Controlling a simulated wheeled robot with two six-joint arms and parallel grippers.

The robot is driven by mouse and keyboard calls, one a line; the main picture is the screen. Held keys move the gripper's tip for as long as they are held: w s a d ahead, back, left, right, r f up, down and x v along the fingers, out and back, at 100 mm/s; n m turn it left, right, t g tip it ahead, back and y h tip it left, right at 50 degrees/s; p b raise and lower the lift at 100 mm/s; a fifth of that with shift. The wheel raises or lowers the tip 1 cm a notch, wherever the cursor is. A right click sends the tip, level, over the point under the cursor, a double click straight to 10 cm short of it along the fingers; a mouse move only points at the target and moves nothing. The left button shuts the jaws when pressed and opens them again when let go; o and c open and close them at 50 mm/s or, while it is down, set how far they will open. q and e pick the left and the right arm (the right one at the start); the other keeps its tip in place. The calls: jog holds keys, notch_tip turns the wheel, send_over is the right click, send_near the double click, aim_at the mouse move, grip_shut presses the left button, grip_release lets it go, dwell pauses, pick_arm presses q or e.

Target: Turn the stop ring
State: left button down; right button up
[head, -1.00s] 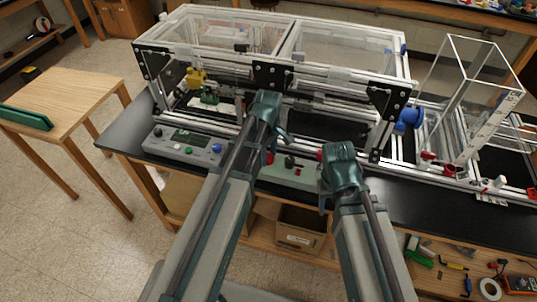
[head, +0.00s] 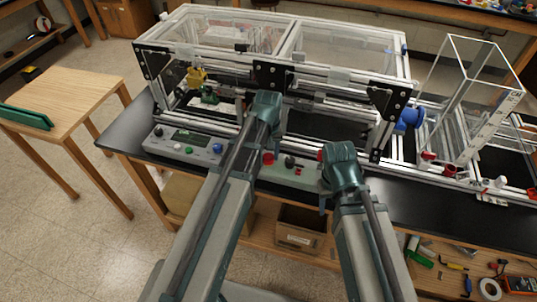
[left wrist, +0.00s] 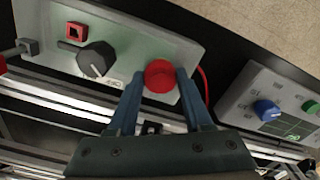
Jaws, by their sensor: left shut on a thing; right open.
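The stop ring is a red round cap (left wrist: 160,76) on a pale control panel (left wrist: 130,40). In the left wrist view it sits between the two blue-green fingers of my left gripper (left wrist: 160,85), which is shut on it. In the head view the red cap (head: 268,158) shows partly beside my left arm, and my left gripper (head: 268,108) reaches over the panel. My right gripper (head: 328,185) is open and empty near the panel's right end. Its fingers are only partly visible.
A black knob (left wrist: 97,59) and a red square (left wrist: 75,32) share the panel. A grey control box (head: 187,145) with a display and coloured buttons stands to the left. The aluminium extrusion frame (head: 200,45) rises behind. A clear open box (head: 475,80) stands at right.

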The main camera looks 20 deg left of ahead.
aim_at(268, 157)
pick_arm(q)
jog(key=shift+m, duration=0.3)
dwell(0.4)
jog(key=shift+c, duration=1.5)
grip_release()
notch_tip(268, 157, up, 14)
jog(key=p, duration=1.4)
jog(key=shift+f, duration=0.1)
